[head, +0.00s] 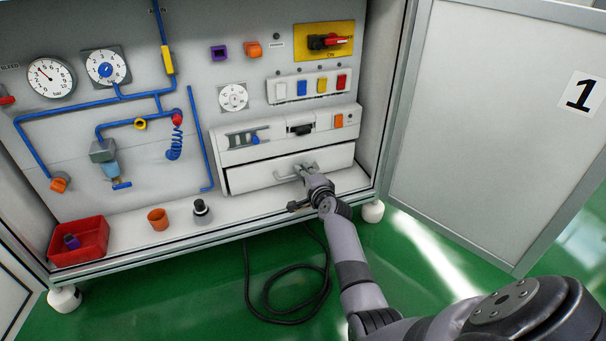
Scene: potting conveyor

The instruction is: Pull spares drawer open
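The spares drawer (262,176) is the wide white front low in the cabinet, at the centre of the head view. A dark gap shows along its left and top edges; I cannot tell whether it stands slightly out. Its pale bar handle (284,176) is near the middle of the front. My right gripper (304,169) reaches up from the lower right, with its fingertips at the handle's right part. The fingers overlap the handle, and I cannot tell whether they are closed on it. My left gripper is not in view.
A red bin (82,246) holding a purple part, an orange cup (158,219) and a dark-topped knob-like part (201,208) stand on the ledge left of the drawer. The open cabinet door (480,110) is on the right. A black cable (290,296) lies on the green floor.

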